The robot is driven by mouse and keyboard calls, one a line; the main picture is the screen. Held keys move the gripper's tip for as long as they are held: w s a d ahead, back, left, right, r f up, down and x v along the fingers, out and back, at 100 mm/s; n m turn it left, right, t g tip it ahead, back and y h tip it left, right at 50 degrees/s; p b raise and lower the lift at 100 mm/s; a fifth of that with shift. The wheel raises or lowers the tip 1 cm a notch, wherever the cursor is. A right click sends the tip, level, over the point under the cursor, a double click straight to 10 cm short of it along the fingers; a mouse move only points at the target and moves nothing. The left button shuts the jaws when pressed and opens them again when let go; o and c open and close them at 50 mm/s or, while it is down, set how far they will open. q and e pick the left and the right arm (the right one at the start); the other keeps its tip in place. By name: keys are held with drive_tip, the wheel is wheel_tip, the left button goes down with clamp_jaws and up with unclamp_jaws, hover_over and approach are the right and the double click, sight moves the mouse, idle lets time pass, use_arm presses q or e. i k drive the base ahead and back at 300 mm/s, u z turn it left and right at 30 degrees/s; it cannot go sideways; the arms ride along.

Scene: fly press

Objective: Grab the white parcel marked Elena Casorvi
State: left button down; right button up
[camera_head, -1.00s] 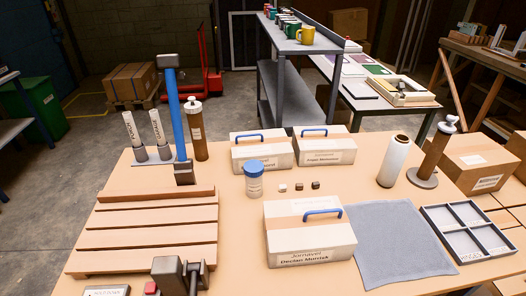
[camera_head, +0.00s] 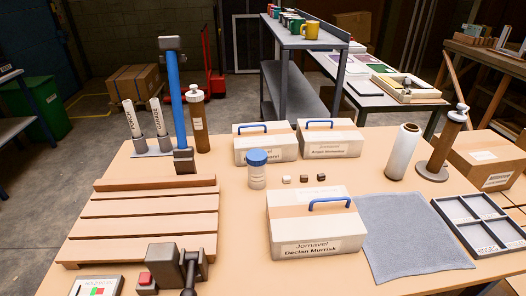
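Three white parcels with blue handles stand on the wooden table. The back right parcel (camera_head: 335,146) has a label that seems to begin with "Angus". The back left parcel (camera_head: 252,153) has a label partly covered by the blue-lidded jar (camera_head: 257,172), so its name cannot be read in full. I cannot make out the name Elena Casorvi on any parcel. Neither of my grippers shows in the view.
A blue-handled hammer-like tool (camera_head: 175,95) stands behind wooden slats (camera_head: 150,205). A dark grey device (camera_head: 177,265) is at the front. A grey cloth (camera_head: 405,235), divided tray (camera_head: 485,222) and white roll (camera_head: 403,150) are on the right.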

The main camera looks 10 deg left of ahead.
sight(277, 138)
drive_tip(key=k, duration=0.45)
drive_tip(key=z, duration=1)
drive_tip(key=i, duration=0.65)
drive_tip(key=u, duration=1.5)
